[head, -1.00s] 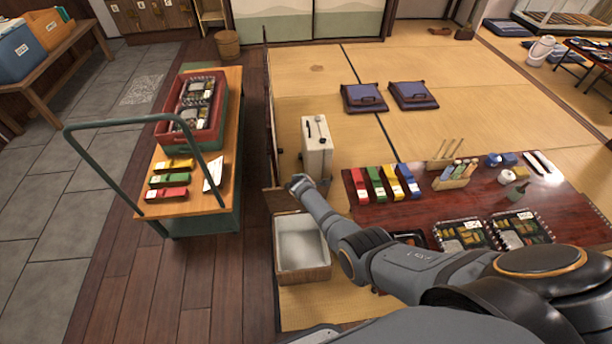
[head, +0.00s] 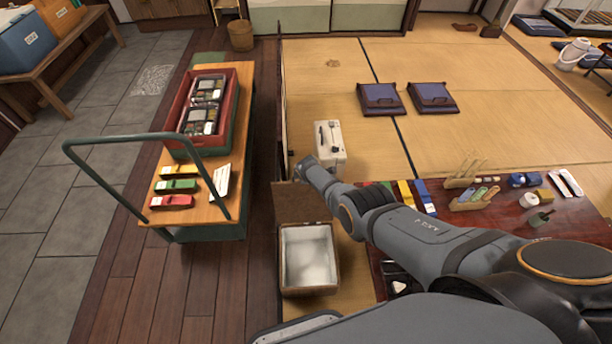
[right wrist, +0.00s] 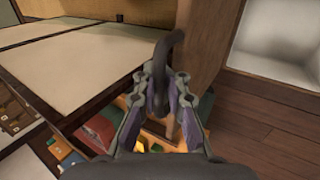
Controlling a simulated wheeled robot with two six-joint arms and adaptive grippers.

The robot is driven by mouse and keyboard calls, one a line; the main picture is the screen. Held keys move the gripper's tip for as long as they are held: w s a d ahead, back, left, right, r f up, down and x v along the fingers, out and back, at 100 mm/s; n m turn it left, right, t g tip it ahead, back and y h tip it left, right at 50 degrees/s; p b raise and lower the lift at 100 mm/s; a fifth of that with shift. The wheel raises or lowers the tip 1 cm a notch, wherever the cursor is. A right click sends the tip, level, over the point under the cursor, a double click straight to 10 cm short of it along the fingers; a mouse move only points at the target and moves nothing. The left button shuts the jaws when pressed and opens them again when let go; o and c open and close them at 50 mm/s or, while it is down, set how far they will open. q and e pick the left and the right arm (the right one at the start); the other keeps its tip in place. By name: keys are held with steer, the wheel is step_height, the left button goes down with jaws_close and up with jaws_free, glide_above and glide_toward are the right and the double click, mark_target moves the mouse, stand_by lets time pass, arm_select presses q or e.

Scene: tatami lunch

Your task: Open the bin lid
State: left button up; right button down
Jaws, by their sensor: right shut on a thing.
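The bin (head: 284,262) stands open on the floor in the lower middle of the head view, with a pale, empty-looking inside. Its brown lid (head: 290,205) stands raised at the bin's far edge. My right gripper (head: 304,168) is at the top of the lid. In the right wrist view my right gripper (right wrist: 162,88) is shut on a dark curved handle (right wrist: 176,38) beside the lid's wooden panel (right wrist: 207,45). The bin's pale inside (right wrist: 285,30) shows at the upper right there. My left gripper is not in view.
A white case (head: 330,150) stands just beyond the gripper. The low red-brown table (head: 500,222) with boxes and small items lies right, partly under my arm. A green-railed cart (head: 243,100) with a red crate (head: 177,130) stands left. Wooden floor lies between cart and bin.

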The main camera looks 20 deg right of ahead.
steer(key=shift+w+d+r, duration=0.1)
steer(key=shift+w+r, duration=0.15)
steer(key=c, duration=1.4)
jaws_free()
steer(key=shift+s, duration=0.1)
steer(key=shift+c, duration=0.2)
steer(key=shift+s, duration=0.1)
steer(key=shift+s+f, duration=0.1)
steer(key=shift+s+a+r, duration=0.2)
steer(key=shift+s+r, duration=0.05)
steer(key=shift+r, duration=0.3)
steer(key=v, duration=1)
steer(key=shift+s+r, duration=0.25)
steer(key=shift+r, duration=0.1)
